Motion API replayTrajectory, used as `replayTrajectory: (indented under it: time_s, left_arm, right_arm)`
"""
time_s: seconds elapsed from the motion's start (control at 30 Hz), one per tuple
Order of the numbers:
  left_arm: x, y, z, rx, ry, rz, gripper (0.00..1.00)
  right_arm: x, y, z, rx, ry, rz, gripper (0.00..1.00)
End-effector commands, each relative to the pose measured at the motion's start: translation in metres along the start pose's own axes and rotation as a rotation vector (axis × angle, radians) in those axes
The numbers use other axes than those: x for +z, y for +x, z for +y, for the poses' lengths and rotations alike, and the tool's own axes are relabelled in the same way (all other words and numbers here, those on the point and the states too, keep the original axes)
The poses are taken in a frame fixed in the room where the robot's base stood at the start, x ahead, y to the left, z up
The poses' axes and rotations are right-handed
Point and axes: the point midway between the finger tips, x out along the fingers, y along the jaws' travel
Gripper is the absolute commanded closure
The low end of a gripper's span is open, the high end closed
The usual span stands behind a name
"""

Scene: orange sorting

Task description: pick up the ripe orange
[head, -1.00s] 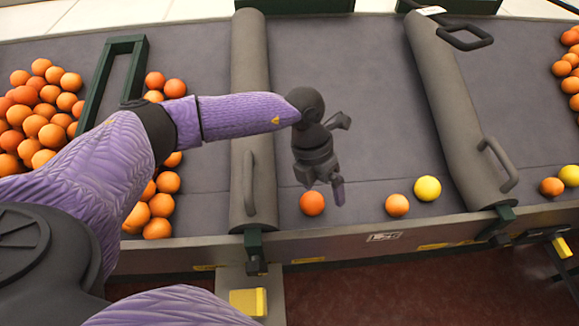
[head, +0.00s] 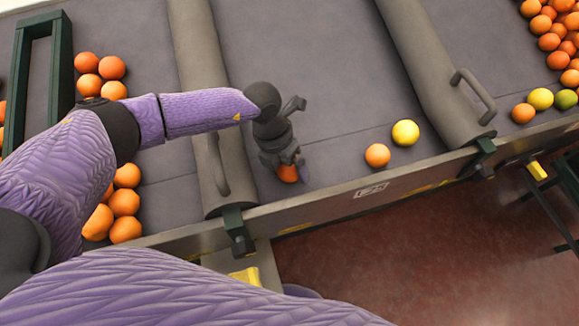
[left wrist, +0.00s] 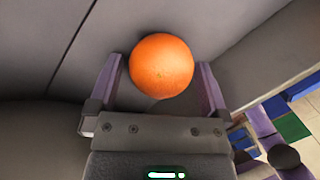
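An orange fruit (head: 288,174) lies on the grey belt beside the roller, near the belt's front edge, partly hidden by my left gripper. My left gripper (head: 290,170) is directly over it. In the left wrist view the same orange (left wrist: 161,66) sits between the two spread fingers of the left gripper (left wrist: 160,85), with small gaps at both sides. Another orange (head: 377,155) and a yellow fruit (head: 405,133) lie further right on the same belt section. My right gripper is not in view.
Grey rollers stand to the left (head: 203,90) and right (head: 425,70) of this section, each with a handle. A raised front rail (head: 330,200) edges the belt. More oranges (head: 125,202) lie left; a green frame (head: 58,60) stands there. The belt behind the gripper is clear.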

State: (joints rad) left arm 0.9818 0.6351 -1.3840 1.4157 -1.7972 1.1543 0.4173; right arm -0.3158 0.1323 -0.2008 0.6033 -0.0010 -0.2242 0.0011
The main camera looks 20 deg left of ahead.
Motion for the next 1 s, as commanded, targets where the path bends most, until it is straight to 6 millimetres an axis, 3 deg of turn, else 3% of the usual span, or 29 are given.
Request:
replayTrajectory:
  time_s: [0.03, 0.3, 0.4, 0.63, 0.9, 1.0]
  left_arm:
    - [0.0, 0.0, 0.0, 0.0, 0.0, 0.0, 0.11]
    - [0.0, -0.001, 0.0, 0.0, 0.0, 0.0, 0.68]
    - [0.0, -0.001, 0.0, 0.0, 0.0, 0.0, 0.84]
    - [0.0, -0.008, -0.002, 0.0, 0.001, -0.002, 0.84]
    - [0.001, -0.076, -0.022, 0.0, 0.003, -0.004, 0.84]
    - [0.001, -0.091, -0.027, 0.001, 0.014, 0.0, 0.84]
  right_arm:
    - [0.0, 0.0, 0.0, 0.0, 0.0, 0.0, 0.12]
    - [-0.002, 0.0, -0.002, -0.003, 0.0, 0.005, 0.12]
    - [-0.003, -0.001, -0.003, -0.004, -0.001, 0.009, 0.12]
    - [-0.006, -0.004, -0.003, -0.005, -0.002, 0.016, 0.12]
    - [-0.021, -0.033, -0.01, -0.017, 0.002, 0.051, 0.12]
    - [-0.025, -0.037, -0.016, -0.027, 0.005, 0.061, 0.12]
